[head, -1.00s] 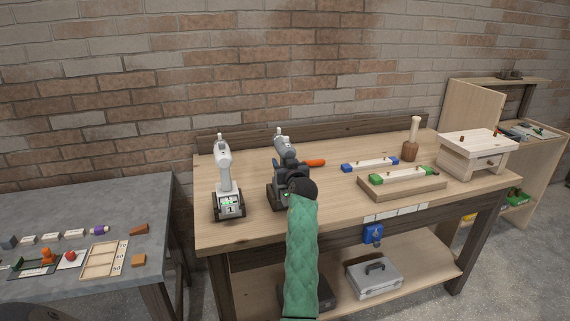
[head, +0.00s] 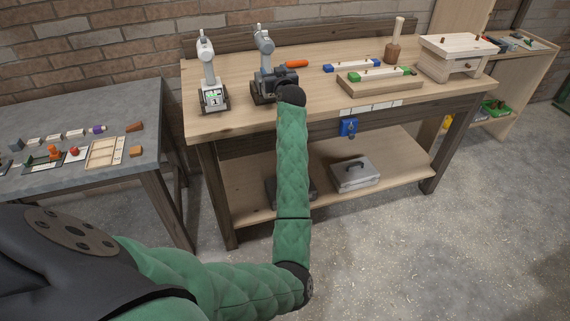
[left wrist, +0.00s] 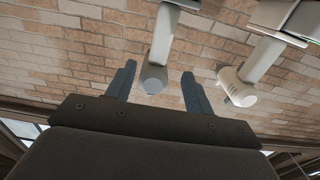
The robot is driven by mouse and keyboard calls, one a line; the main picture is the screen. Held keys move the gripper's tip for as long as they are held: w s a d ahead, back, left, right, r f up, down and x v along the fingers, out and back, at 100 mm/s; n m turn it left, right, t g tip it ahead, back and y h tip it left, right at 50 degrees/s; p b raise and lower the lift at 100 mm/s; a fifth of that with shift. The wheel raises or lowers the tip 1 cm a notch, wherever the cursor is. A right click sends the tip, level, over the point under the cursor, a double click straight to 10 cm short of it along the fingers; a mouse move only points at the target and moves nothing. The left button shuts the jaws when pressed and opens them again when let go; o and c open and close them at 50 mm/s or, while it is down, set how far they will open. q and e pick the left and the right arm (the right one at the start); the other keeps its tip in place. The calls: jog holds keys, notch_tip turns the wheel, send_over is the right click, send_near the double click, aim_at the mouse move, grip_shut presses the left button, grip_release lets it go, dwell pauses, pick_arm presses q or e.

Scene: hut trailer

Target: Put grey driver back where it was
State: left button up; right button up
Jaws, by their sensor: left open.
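The grey driver (head: 264,46) stands upright at a dark stand on the wooden workbench (head: 232,112). My left gripper (head: 277,78) is at its lower part, and the black wrist hides some of the stand. In the left wrist view the gripper (left wrist: 158,84) is open. An end of the grey driver (left wrist: 162,45) shows between its two fingers in the picture, with gaps on both sides. I cannot tell how deep it sits between them. A paler driver (head: 207,62) stands in its own stand, marked 1, to the left; it also shows in the left wrist view (left wrist: 250,72). My right gripper is not in view.
An orange handle (head: 297,64) lies just right of the grey driver. Blue (head: 352,66) and green-ended (head: 378,76) blocks, a mallet (head: 394,42) and a wooden box (head: 455,58) stand further right. A grey table (head: 85,105) with small parts is at left.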

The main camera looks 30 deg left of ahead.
pick_arm(q)
jog(key=s+d+f+m+g+h, duration=0.1)
jog(key=s+d+f+m+h, duration=0.15)
jog(key=s+d+f, duration=0.7)
jog(key=s+d+f+m+g+h, duration=0.15)
jog(key=s+d+f+h, duration=0.25)
jog(key=f, duration=1.1)
jog(key=s+d+f+m+g+h, duration=0.1)
jog(key=s+d+f+m+h, duration=0.2)
jog(key=s+d+f, duration=0.65)
jog(key=s+d+f+m+g+h, duration=0.1)
jog(key=s+d+f, duration=0.4)
jog(key=s, duration=0.5)
jog(key=s+d+f+m+g+h, duration=0.2)
jog(key=s+d+f, duration=0.3)
jog(key=s, duration=0.5)
jog(key=s+d+f+m+g+h, duration=0.1)
jog(key=s+d+f+g+h, duration=0.1)
jog(key=s+d+f+g, duration=0.2)
jog(key=s+d+f, duration=0.1)
jog(key=s+f, duration=0.2)
jog(key=s, duration=0.3)
jog(key=shift+s+m, duration=0.3)
jog(key=shift+m, duration=0.1)
jog(key=shift+f, duration=0.1)
